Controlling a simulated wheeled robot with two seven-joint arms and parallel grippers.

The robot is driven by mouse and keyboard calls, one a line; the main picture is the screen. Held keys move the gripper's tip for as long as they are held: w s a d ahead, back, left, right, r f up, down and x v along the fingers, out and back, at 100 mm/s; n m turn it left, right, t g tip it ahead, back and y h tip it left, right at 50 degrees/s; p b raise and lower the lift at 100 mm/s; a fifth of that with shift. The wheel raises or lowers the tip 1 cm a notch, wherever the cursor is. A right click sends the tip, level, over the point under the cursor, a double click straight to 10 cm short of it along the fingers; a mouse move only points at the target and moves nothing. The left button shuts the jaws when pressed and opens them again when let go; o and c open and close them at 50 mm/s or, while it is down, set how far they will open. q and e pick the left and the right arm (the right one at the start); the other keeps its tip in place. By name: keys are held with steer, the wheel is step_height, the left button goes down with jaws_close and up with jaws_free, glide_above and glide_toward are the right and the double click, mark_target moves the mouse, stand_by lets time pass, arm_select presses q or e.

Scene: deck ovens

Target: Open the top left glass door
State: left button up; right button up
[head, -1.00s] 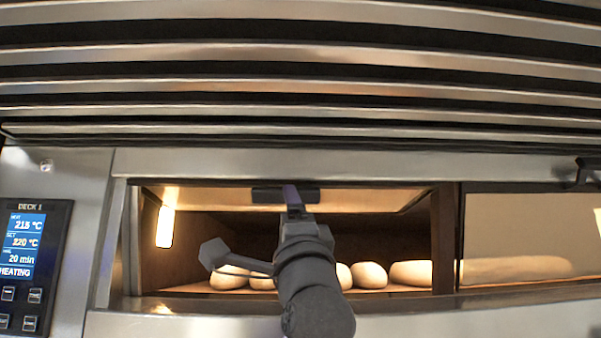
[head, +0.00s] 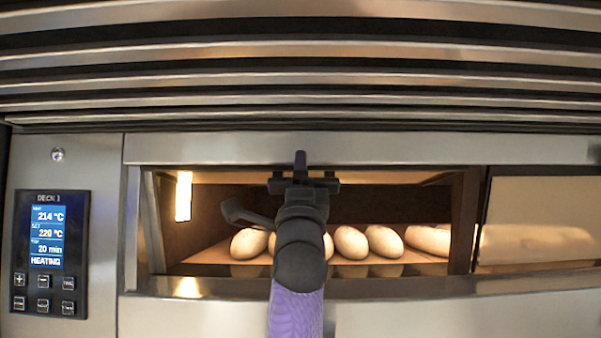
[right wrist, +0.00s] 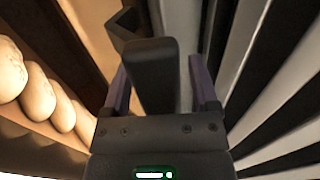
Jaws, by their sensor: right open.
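The top left oven opening shows lit loaves (head: 350,242) clearly. Its glass door is hard to make out; a dark bar (head: 327,184), which looks like its handle, sits below the upper frame and lower than the right door's handle, so the door looks partly open. My right gripper (head: 301,162) is at this bar. In the right wrist view, its two purple fingers stand apart on either side of a dark bar (right wrist: 153,75); contact cannot be told. My left gripper is not in view.
The right glass door (head: 540,225) looks shut, its handle (head: 595,154) at the right edge. A control panel (head: 47,255) is on the left. Steel slats (head: 300,75) run above, and a steel ledge (head: 400,287) lies below the opening.

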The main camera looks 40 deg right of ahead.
jaws_close()
stand_by(1.3)
